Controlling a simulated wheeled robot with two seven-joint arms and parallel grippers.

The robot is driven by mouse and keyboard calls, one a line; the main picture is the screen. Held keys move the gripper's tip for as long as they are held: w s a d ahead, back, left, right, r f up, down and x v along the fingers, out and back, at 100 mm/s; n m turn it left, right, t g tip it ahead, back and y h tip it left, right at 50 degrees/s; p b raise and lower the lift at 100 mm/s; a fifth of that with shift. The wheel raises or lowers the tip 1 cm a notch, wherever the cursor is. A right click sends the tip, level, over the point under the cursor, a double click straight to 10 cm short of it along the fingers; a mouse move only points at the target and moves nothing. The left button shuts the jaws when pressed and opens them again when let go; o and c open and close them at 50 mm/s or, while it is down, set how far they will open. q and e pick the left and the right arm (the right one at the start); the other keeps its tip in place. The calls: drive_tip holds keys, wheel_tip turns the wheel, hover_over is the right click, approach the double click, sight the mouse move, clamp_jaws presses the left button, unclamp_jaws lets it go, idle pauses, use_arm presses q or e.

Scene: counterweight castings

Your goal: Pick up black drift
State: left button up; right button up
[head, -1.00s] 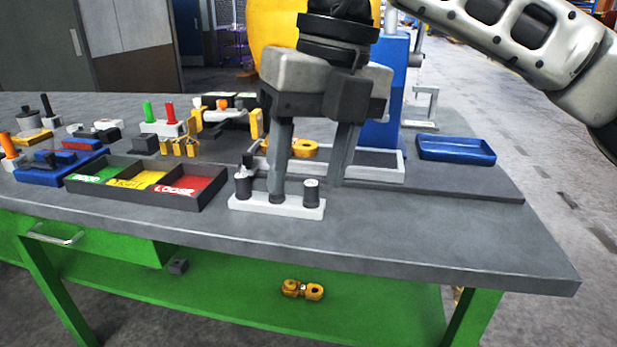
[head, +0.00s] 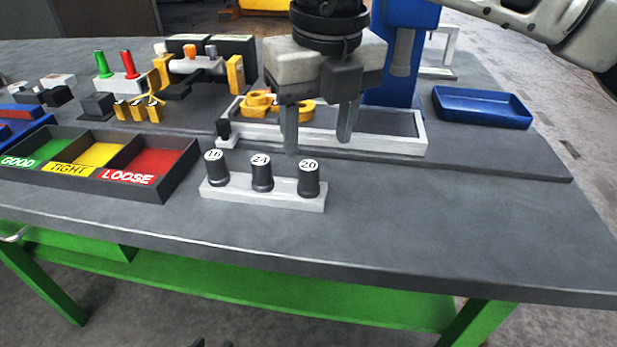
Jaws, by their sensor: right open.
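Three black pegs with white numbered caps stand in a light grey rack (head: 235,194) near the front of the bench: 16 (head: 215,168), 24 (head: 261,175) and 20 (head: 308,180). I cannot tell whether one of these is the black drift; no other piece is clearly recognisable as it. My right gripper (head: 318,143) is open and empty, pointing down. Its fingertips show just above and behind the rack in the picture, partly hiding the grey-framed tray (head: 415,145). My left gripper is not in view.
A sorting tray (head: 160,188) marked GOOD, TIGHT and LOOSE lies left of the rack. Yellow castings (head: 300,112) sit behind my right gripper. A blue tray (head: 483,108) is at the right, a blue column (head: 402,60) behind. The bench's front right is clear.

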sight(309, 165)
drive_tip(key=f, duration=0.4)
drive_tip(key=a+f, duration=0.1)
drive_tip(key=f, duration=0.1)
drive_tip(key=shift+w+f, duration=0.2)
drive_tip(key=shift+w, duration=0.2)
drive_tip(key=c, duration=1)
